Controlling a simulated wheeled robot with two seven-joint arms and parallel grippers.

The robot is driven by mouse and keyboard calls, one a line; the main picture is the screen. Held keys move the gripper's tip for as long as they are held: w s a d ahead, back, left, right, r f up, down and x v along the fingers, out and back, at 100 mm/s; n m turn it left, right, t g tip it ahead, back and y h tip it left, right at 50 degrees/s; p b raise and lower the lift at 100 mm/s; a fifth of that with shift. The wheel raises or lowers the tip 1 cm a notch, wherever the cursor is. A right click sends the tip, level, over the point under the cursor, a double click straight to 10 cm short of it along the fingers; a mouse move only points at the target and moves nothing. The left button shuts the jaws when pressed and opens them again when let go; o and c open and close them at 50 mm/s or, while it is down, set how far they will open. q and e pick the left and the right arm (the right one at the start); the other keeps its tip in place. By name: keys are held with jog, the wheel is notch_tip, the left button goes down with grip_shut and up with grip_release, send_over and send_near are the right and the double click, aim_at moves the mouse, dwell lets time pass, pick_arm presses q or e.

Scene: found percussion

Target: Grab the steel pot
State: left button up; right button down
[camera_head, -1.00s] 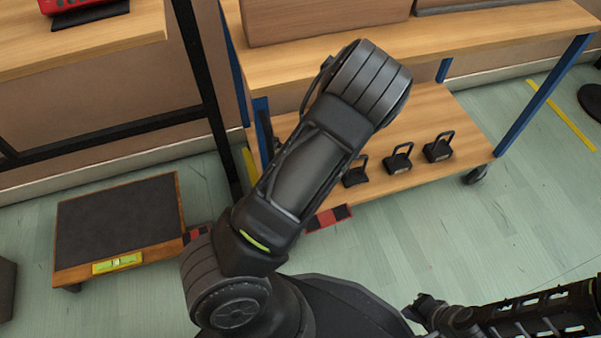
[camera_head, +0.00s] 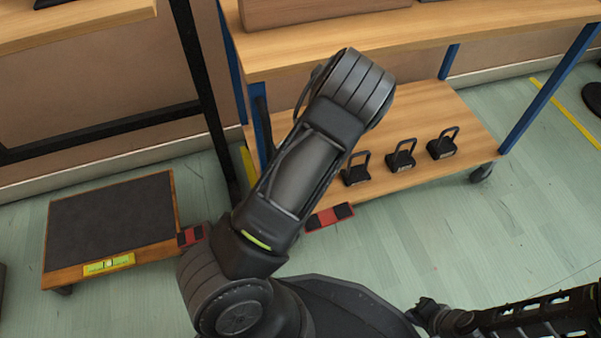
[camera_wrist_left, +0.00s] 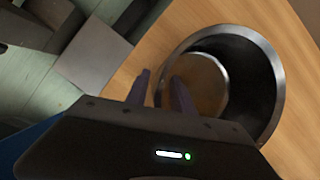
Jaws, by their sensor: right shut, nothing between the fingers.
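The steel pot (camera_wrist_left: 275,90) shows in the left wrist view, open side toward the camera, on a wooden surface. It has a shiny rim, a dark inner wall and a brownish bottom. My left gripper (camera_wrist_left: 160,85) is open, with one finger outside the pot's left rim and one over its inside. I cannot tell whether either finger touches it. In the head view I cannot see the pot, and my left arm hides its own gripper. My right gripper (camera_head: 425,312) is shut and empty, low at the right.
A wooden bench with blue legs (camera_head: 400,50) has a lower shelf (camera_head: 425,105) holding three black kettlebell-like weights (camera_head: 401,157). A low dark-topped platform (camera_head: 112,220) stands at left. Red-and-black pieces (camera_head: 330,216) lie near my left arm.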

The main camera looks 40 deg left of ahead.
pick_arm(q)
jog(key=shift+c, duration=0.3)
grip_shut()
dwell(0.4)
dwell(1.1)
